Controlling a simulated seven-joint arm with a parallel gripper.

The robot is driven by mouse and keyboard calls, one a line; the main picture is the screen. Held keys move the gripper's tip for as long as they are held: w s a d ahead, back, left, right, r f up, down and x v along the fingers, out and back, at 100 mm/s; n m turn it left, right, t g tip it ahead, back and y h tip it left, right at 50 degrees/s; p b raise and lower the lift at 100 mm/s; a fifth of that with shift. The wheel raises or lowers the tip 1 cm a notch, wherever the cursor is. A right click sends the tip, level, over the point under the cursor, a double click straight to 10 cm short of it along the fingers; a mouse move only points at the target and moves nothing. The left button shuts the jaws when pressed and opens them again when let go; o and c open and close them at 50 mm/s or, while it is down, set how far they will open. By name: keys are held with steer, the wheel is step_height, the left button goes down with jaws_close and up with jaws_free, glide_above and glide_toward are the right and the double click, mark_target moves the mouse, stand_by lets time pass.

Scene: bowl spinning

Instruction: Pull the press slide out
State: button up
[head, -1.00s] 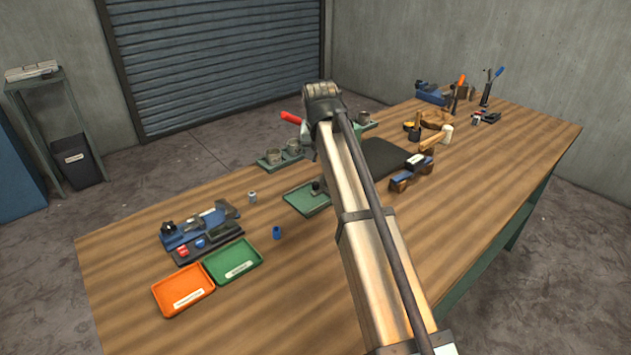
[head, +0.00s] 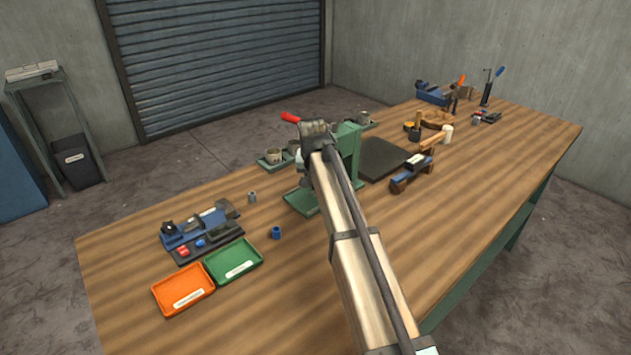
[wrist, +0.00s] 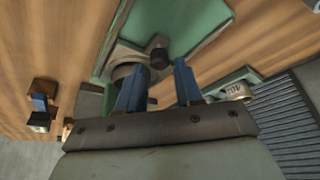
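The green press stands mid-table in the head view, with its column (head: 349,145), base plate (head: 300,201) and red lever handle (head: 290,117) showing. My arm covers much of its front. In the wrist view the press's green base (wrist: 205,22) carries a grey metal slide part (wrist: 124,55) with a dark knob (wrist: 159,50). My gripper (wrist: 159,66) is open, with its two blue fingers apart. The knob shows in line with the gap between the fingertips; I cannot tell whether they touch it. The fingers are hidden in the head view.
A green tray with cups (head: 273,158) is behind the press. A dark mat (head: 383,158) and a blue-and-brown block (head: 411,174) lie to its right. Orange (head: 183,291) and green (head: 234,261) trays are front left.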

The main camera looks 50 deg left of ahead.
steer(key=shift+x, duration=1.05)
jaws_close()
steer(key=shift+s, duration=0.1)
